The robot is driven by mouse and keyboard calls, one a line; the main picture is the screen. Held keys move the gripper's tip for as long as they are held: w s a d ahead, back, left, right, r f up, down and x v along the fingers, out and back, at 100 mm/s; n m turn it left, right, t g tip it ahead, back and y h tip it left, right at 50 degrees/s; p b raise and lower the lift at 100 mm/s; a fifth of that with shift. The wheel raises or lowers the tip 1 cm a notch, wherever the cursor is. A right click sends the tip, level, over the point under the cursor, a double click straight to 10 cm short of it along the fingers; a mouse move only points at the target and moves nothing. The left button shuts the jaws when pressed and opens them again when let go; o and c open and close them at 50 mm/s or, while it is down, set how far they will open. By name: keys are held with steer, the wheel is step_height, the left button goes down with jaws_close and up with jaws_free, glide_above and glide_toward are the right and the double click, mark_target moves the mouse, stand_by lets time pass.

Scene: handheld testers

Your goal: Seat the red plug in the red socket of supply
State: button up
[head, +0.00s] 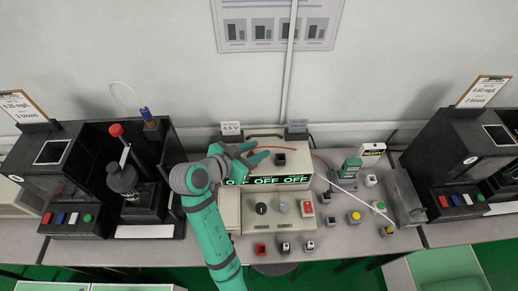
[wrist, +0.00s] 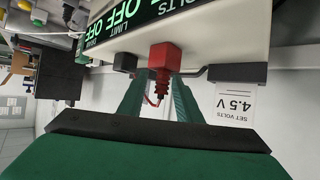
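The supply (head: 233,207) is a beige unit with a green "OFF" display. My gripper (head: 264,152) is over the back left of its top, its teal fingers apart. My gripper (wrist: 160,82) has a finger on either side of the tail; I see no clear contact. A red cable (wrist: 151,101) hangs below.
A black block (head: 280,159) sits on the supply's top, right of my gripper. A "4.5 V" card (head: 231,128) stands behind. Black tester stations (head: 75,160) flank the supply. Several small buttons and connectors lie to the right, with a loose red and white cable (head: 345,187).

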steer(key=v, duration=1)
steer(key=shift+a, duration=0.15)
steer(key=shift+s, duration=0.1)
